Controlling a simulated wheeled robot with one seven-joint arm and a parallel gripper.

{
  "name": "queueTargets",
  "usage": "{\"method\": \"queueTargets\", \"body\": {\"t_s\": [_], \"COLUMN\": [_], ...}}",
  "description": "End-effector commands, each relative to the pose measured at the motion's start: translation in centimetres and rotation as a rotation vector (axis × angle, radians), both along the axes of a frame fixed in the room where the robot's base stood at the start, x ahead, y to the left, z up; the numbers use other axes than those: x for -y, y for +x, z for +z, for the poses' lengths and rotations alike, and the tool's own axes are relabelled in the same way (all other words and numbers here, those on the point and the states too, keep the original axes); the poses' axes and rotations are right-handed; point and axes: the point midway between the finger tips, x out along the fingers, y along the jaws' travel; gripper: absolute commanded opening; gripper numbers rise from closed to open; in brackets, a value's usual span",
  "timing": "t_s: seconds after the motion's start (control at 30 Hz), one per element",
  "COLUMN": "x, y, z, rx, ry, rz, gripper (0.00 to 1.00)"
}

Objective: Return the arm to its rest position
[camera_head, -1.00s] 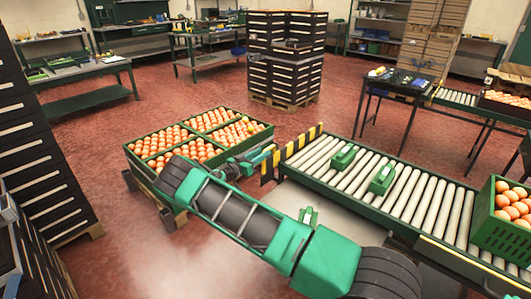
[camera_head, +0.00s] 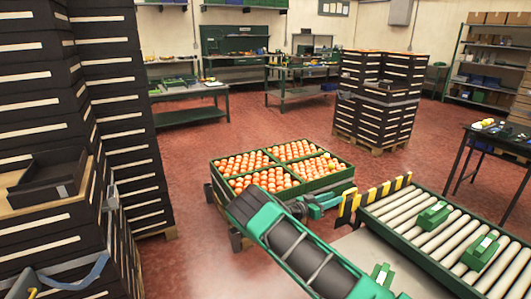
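My green and black arm reaches from the lower right toward the crates of oranges (camera_head: 352,180) on a low cart. My gripper (camera_head: 335,200) is at the arm's far end, in front of the crates' right corner and close to the striped end of the conveyor. It is small and partly hidden by the arm, so I cannot tell whether its fingers are open or shut. No orange shows in it.
The roller conveyor (camera_head: 417,232) with green blocks on it lies at the right. Stacks of black crates (camera_head: 130,125) stand close on the left. Another black stack (camera_head: 372,120) stands behind. Red floor is free between the left stacks and the cart.

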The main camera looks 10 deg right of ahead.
Motion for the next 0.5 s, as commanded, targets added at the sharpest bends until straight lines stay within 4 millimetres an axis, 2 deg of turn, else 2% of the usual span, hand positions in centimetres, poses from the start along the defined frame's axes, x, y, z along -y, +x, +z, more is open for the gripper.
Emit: {"method": "queueTargets", "body": {"t_s": [0.17, 0.27, 0.5], "x": [2.6, 4.7, 9.2], "y": [-1.3, -2.8, -7.7], "z": [1.9, 3.3, 6.8], "rx": [-0.039, -0.082, -0.202], "ry": [0.062, 0.120, 0.302], "rz": [-0.072, -0.130, -0.255], "gripper": [0.33, 0.33, 0.33]}}
